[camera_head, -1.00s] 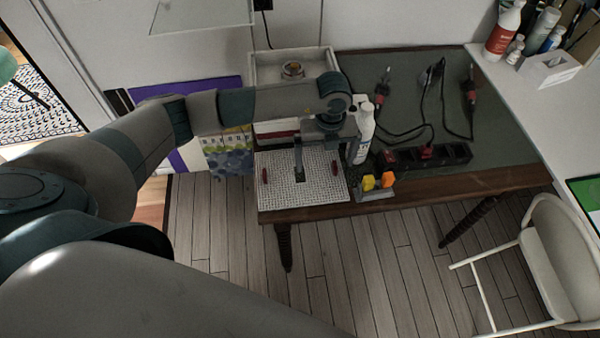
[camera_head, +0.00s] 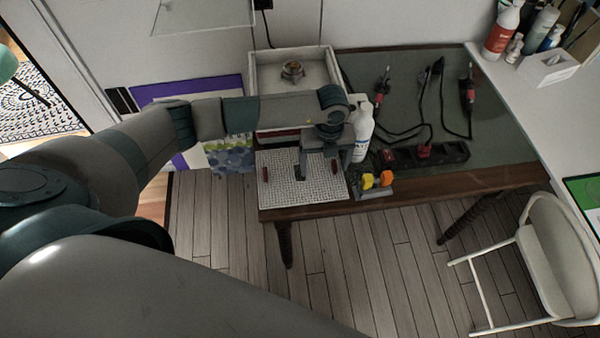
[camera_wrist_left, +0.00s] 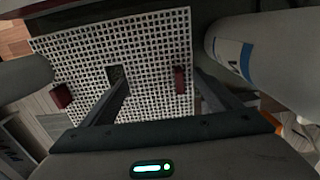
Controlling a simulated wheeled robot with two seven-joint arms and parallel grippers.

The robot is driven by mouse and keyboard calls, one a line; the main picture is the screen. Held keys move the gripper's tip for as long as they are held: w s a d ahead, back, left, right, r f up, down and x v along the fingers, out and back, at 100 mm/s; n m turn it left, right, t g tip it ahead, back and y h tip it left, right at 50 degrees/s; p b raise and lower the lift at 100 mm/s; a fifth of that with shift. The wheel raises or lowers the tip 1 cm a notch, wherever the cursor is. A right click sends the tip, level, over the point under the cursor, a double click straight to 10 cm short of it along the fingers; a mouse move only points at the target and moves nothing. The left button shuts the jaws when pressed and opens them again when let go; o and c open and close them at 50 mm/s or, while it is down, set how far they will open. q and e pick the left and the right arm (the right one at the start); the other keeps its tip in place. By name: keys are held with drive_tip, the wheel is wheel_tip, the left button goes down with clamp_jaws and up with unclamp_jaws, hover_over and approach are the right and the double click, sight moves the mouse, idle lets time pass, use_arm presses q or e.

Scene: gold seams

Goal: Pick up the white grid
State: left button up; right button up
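The white grid (camera_head: 318,195) is a flat perforated panel lying on the left front part of the dark table. It has a dark square opening and two dark red handles, one at the left (camera_head: 265,174) and one at the right (camera_head: 334,168). My left gripper (camera_head: 323,172) is open above the grid. In the left wrist view the grid (camera_wrist_left: 150,55) lies beneath the spread fingers (camera_wrist_left: 162,82). The right handle (camera_wrist_left: 180,79) shows between the fingertips, nearer the right one; the left handle (camera_wrist_left: 62,96) is outside them. Contact is unclear. My right gripper is out of view.
A white bottle (camera_head: 362,132) stands close to the right of the gripper. Orange and yellow items (camera_head: 377,180) sit by the grid's right edge. A white box (camera_head: 293,55) is behind, a power strip (camera_head: 432,156) to the right, and a chair (camera_head: 550,262) in front.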

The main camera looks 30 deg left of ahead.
use_arm(q)
drive_tip(key=shift+r, duration=0.1)
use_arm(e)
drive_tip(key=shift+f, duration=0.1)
use_arm(q)
drive_tip(key=shift+r+b, duration=0.35)
drive_tip(key=shift+r, duration=0.15)
wheel_tip(320, 180, up, 2)
drive_tip(key=shift+w+r+b, duration=0.1)
drive_tip(key=shift+r+b, duration=0.05)
drive_tip(key=shift+b, duration=0.35)
drive_tip(key=shift+s+d+r+b, duration=0.45)
drive_tip(key=shift+s+d+r, duration=0.45)
drive_tip(key=shift+s+d, duration=0.15)
drive_tip(key=s+d+r+b, duration=0.2)
drive_tip(key=s+d+r, duration=0.3)
drive_tip(key=s+d, duration=0.1)
drive_tip(key=shift+s+r, duration=0.25)
drive_tip(key=shift+r, duration=0.1)
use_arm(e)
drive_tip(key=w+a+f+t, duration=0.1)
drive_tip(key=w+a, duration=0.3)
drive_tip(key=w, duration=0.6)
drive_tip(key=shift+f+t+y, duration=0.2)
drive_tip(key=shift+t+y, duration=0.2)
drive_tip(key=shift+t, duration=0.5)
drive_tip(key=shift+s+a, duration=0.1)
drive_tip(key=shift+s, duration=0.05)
